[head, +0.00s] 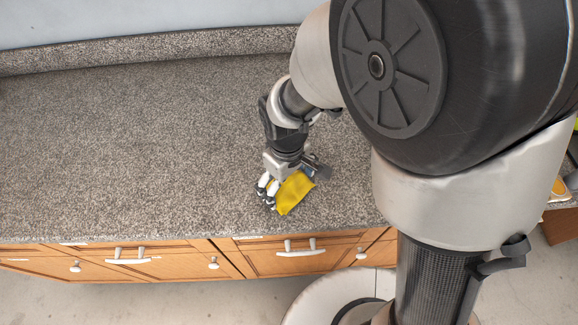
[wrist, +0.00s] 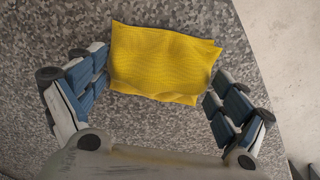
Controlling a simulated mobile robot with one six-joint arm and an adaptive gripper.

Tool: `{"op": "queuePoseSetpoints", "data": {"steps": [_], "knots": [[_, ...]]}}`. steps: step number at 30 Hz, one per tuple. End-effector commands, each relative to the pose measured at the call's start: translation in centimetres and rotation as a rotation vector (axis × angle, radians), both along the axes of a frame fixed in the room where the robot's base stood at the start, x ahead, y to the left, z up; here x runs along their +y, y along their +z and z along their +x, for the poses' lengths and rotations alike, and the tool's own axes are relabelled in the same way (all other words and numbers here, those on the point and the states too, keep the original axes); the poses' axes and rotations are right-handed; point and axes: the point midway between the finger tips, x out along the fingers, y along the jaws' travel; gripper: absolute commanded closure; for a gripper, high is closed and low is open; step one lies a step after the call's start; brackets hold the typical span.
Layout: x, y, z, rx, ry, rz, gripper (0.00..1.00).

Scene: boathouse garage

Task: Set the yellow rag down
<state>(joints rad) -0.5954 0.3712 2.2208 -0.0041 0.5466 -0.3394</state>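The yellow rag (head: 295,193) is a folded, textured cloth at the end of my gripper (head: 293,188), over the front part of the grey speckled countertop (head: 130,150). In the wrist view the rag (wrist: 163,62) spans the gap between the two blue-and-grey fingers of my gripper (wrist: 156,78). The fingertips meet its left and right edges, so my gripper looks shut on it across its width. The rag's underside is hidden, and I cannot tell whether it touches the countertop.
The countertop is bare to the left, with a raised backsplash (head: 150,46) along the wall. Its front edge is close to the rag, above wooden drawers (head: 130,262) with pale handles. In the wrist view the pale floor (wrist: 290,60) shows beyond the edge.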

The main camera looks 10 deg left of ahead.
Motion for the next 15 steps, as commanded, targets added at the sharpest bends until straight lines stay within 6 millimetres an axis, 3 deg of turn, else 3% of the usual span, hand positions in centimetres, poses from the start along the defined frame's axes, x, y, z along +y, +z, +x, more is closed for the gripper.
{"op": "queuePoseSetpoints", "data": {"steps": [15], "knots": [[0.06, 0.57, 0.08, -0.003, 0.0, 0.002, 0.0]]}}
